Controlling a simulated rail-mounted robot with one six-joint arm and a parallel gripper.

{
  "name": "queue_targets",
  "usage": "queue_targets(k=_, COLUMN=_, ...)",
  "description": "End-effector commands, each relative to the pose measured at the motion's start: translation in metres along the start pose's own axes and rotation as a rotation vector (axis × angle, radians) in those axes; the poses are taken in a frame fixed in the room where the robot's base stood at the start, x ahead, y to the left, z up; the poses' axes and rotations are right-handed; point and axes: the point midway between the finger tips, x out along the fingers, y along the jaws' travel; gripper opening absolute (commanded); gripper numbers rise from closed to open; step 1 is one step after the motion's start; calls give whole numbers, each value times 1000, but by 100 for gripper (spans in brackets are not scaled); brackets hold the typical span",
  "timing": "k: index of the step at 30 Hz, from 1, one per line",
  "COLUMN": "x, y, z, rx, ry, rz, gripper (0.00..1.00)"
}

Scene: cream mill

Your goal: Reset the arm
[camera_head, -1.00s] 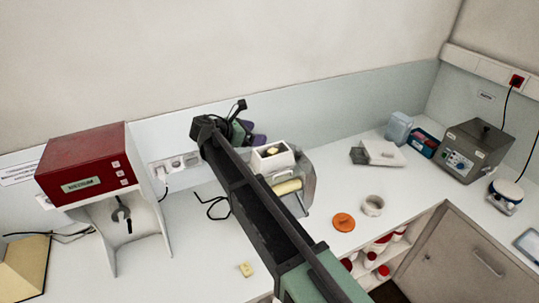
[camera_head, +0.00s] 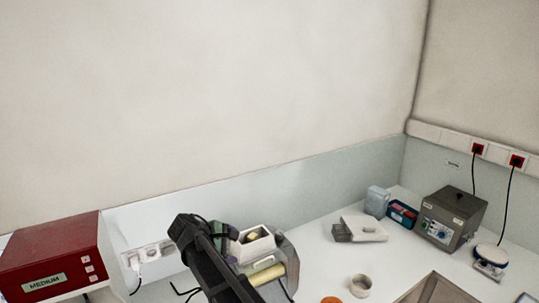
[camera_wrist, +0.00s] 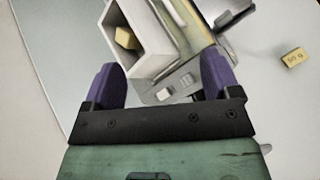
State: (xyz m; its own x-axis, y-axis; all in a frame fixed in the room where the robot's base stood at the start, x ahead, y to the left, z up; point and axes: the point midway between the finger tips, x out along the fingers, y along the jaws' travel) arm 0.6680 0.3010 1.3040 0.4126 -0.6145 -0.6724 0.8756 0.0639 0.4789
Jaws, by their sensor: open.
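My gripper (camera_wrist: 160,66) is open in the wrist view, with its two purple fingers wide apart and nothing between them. Beyond it stands the grey machine with a white hopper (camera_wrist: 169,46) and a cream roller. A yellow block (camera_wrist: 125,38) lies in the hopper. In the head view my dark arm reaches up in front of the machine (camera_head: 290,262), next to the hopper (camera_head: 262,245).
A loose yellow block (camera_wrist: 295,57) lies on the counter. A red-topped device (camera_head: 50,255) stands at left. A white ring (camera_head: 361,284), a white box (camera_head: 362,229), a grey instrument (camera_head: 452,218) and a small scale (camera_head: 490,260) stand at right.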

Motion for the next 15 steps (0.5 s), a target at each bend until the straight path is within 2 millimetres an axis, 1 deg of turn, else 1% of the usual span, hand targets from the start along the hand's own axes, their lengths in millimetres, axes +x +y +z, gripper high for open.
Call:
queue_targets(k=1, x=46, y=-57, z=20, rx=194, ry=61, rz=-109, gripper=82)
queue_targets(k=2, x=66, y=-81, z=27, rx=319, ry=94, rz=-184, gripper=82)
queue_targets(k=3, x=92, y=-112, z=39, rx=479, ry=126, rz=-284, gripper=82)
queue_targets(k=5, x=128, y=-161, z=56, rx=707, ry=154, rz=-440, gripper=82)
queue_targets(k=6, x=151, y=-194, z=67, rx=850, ry=161, rz=-543, gripper=82)
queue_targets(k=8, x=182, y=-241, z=83, rx=1041, ry=163, rz=-689, gripper=82)
queue_targets(k=9, x=200, y=-270, z=93, rx=1142, ry=163, rz=-770, gripper=82)
queue_targets(k=10, x=212, y=-288, z=100, rx=1199, ry=164, rz=-820, gripper=82)
queue_targets(k=12, x=238, y=-317, z=115, rx=1278, ry=163, rz=-882, gripper=82)
queue_targets(k=13, x=247, y=-324, z=122, rx=1304, ry=154, rz=-891, gripper=82)
queue_targets(k=15, x=265, y=-329, z=132, rx=1347, ry=132, rz=-897, gripper=82)
